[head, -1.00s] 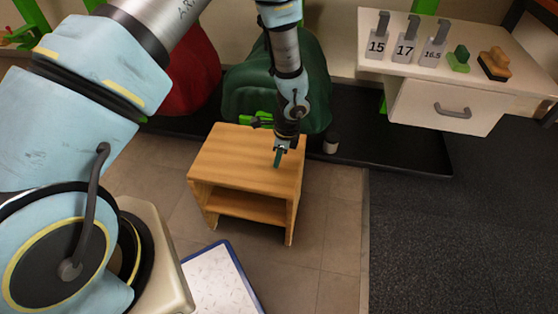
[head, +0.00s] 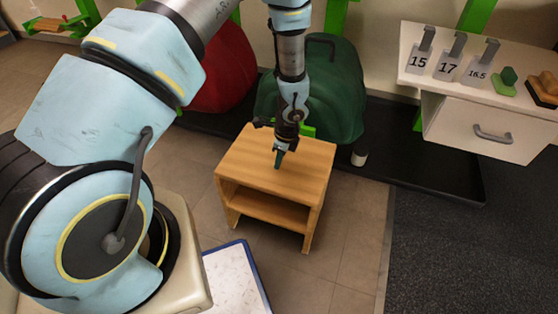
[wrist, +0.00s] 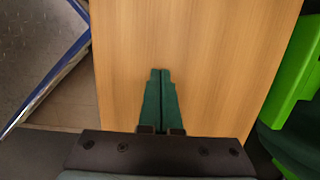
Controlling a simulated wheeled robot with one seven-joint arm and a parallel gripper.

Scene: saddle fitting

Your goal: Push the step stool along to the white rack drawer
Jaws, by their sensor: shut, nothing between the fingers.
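The wooden step stool (head: 312,160) stands upright on the tiled floor, with an open shelf in its front. My gripper (head: 278,164) points down over the middle of the stool's top; its dark green fingers are shut with nothing between them. In the wrist view the fingers (wrist: 160,95) lie over the stool's wood top (wrist: 210,50). I cannot tell whether they touch it. The white rack drawer (head: 465,132), with a grey handle, is at the right, apart from the stool.
A green saddle-shaped bulk (head: 335,90) and a red one (head: 232,75) stand behind the stool. A black platform (head: 430,172) runs behind and to its right. A blue-rimmed white board (head: 235,282) lies in front. Tagged hooks and blocks sit on the rack top. Dark flooring (head: 470,250) is clear.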

